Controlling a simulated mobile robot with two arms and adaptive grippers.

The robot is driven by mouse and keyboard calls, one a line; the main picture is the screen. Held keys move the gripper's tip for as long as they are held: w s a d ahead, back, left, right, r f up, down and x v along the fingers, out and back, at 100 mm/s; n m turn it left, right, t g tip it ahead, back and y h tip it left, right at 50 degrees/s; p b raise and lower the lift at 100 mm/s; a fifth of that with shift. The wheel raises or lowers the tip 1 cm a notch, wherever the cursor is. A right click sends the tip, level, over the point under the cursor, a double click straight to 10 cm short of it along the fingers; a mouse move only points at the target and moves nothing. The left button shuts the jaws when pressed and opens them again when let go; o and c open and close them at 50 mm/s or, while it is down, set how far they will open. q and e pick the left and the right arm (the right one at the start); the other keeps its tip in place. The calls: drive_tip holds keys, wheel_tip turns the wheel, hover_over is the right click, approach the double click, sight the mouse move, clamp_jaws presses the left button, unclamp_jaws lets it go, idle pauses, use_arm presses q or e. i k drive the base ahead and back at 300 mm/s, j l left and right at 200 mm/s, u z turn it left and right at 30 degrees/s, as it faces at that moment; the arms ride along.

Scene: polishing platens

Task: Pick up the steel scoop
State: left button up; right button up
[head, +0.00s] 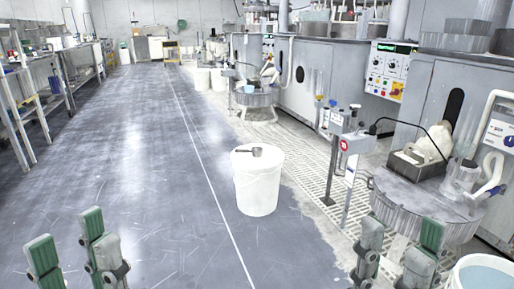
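A small dark steel scoop (257,151) lies on the lid of a white bucket (257,187) that stands on the floor near the middle of the head view. My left gripper (70,252) is at the bottom left, with its two green-padded fingers apart and nothing between them. My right gripper (399,248) is at the bottom right, with its fingers apart and nothing seen between them. Both grippers are well apart from the scoop and nearer to me than the bucket.
A round platen (400,200) on the right bears a tray and a clear container. A grey post (335,170) stands right of the bucket. An open bucket (485,277) is at the bottom right. Metal shelves (12,110) line the left. The floor (130,180) left of the bucket is clear.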

sight(249, 152)
drive_tip(key=i+j+z, duration=0.3)
drive_tip(key=i+j, duration=0.85)
drive_tip(key=i, duration=0.3)
drive_tip(key=i+j+z, duration=0.3)
drive_tip(key=i+j, duration=1.05)
drive_tip(key=j, duration=0.15)
